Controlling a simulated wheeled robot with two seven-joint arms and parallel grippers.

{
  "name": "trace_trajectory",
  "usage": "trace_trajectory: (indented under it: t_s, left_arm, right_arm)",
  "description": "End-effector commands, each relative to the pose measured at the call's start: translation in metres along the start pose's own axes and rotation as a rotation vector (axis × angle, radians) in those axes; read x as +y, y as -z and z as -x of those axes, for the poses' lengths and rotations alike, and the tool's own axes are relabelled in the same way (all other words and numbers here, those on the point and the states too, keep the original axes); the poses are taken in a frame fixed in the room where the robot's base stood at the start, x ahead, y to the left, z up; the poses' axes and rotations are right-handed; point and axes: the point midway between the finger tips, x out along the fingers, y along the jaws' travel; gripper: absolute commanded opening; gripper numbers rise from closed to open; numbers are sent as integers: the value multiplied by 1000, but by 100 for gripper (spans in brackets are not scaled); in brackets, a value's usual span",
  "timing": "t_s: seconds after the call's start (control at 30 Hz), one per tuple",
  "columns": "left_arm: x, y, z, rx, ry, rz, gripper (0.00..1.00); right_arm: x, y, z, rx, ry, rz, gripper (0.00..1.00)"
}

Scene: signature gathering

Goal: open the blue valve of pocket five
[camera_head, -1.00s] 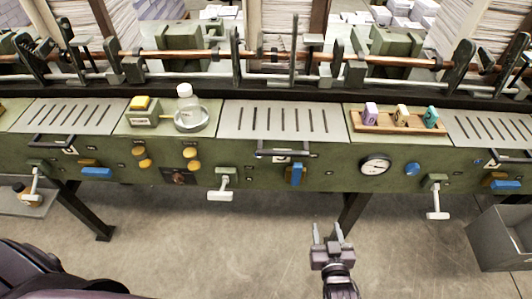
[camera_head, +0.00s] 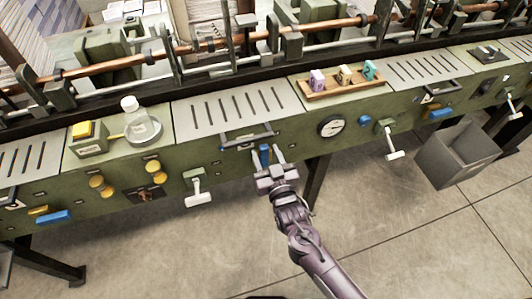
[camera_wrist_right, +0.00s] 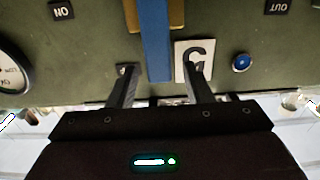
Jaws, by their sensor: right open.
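The blue valve (camera_head: 265,153) is a narrow bar on the green machine front, below a dark handle, and points downward. It also shows as an upright blue bar in the right wrist view (camera_wrist_right: 155,40), with brass behind its upper part. A white number plate (camera_wrist_right: 186,58) sits beside it; its figure is upside down and partly covered by a finger. My right gripper (camera_head: 267,158) is open at the valve, one finger on each side. In the right wrist view the fingers (camera_wrist_right: 158,75) stand apart from the bar, with gaps. My left gripper is out of view.
A white-handled lever (camera_head: 196,190) is left of the gripper, and a dial (camera_head: 331,125) and another lever (camera_head: 391,140) are to its right. A grey bin (camera_head: 458,155) stands on the floor at right. A machine leg (camera_head: 317,182) is close to my arm. A bottle (camera_head: 140,127) stands on top.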

Motion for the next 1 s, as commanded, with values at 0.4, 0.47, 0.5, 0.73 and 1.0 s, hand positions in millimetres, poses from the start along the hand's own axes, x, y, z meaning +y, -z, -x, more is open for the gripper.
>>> trace_trajectory:
  t_s: [0.4, 0.47, 0.5, 0.73, 1.0]
  left_arm:
    - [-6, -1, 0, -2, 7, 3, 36]
    - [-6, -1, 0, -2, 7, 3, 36]
    - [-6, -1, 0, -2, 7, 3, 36]
    - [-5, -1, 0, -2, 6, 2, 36]
    - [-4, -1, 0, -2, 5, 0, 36]
  right_arm:
    - [0, 0, -4, -1, 0, 0, 32]
    - [0, 0, -4, -1, 0, 0, 24]
    - [0, 0, -4, -1, 0, 0, 19]
    - [0, -1, -3, -1, 0, 0, 0]
    - [1, -1, -3, -1, 0, -16, 0]
